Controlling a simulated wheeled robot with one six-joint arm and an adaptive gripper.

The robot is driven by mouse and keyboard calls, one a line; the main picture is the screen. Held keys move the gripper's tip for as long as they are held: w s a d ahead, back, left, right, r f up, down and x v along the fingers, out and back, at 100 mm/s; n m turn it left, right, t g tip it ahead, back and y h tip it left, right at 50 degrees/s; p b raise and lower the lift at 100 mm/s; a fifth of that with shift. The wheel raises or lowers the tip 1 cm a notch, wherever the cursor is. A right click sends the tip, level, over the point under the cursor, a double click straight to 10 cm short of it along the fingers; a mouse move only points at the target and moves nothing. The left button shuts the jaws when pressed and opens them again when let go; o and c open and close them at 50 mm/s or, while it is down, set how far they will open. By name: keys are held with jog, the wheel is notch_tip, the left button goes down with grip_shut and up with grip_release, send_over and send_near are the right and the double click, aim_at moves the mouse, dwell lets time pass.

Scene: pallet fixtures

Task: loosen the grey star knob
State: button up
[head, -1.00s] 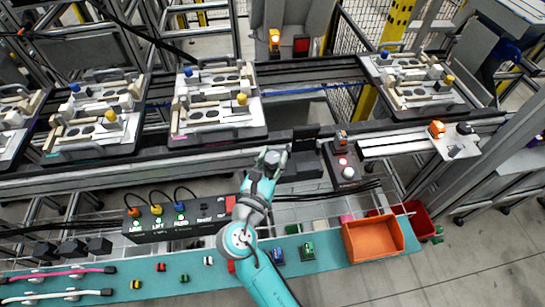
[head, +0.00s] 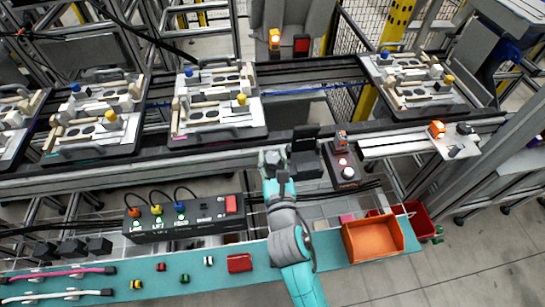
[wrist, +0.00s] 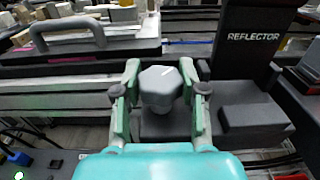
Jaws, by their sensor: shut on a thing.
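The grey star knob (wrist: 160,88) sits between the two fingers of my gripper (wrist: 164,95) in the wrist view, with its lobed top facing up. My gripper is shut on the knob, one finger on each side. The knob is on a dark block beside the black bracket marked REFLECTOR (wrist: 252,60). In the head view my gripper (head: 273,160) is at the front edge of the conveyor, just left of the reflector bracket (head: 304,150). The knob is small there and mostly hidden by my gripper. Its thread is hidden.
A pallet with fixtures (head: 217,132) stands on the conveyor behind my gripper. A control box with a lit button (head: 343,165) is right of the bracket. A black cable box (head: 185,219) and an orange bin (head: 372,238) lie in front.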

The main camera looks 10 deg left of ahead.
jog(key=shift+n+y, duration=0.3)
jog(key=shift+y, duration=0.1)
dwell(0.4)
jog(key=o, duration=1.2)
jog(key=shift+c, duration=0.2)
jog(key=shift+m+h, duration=0.8)
jog(key=shift+h, duration=0.4)
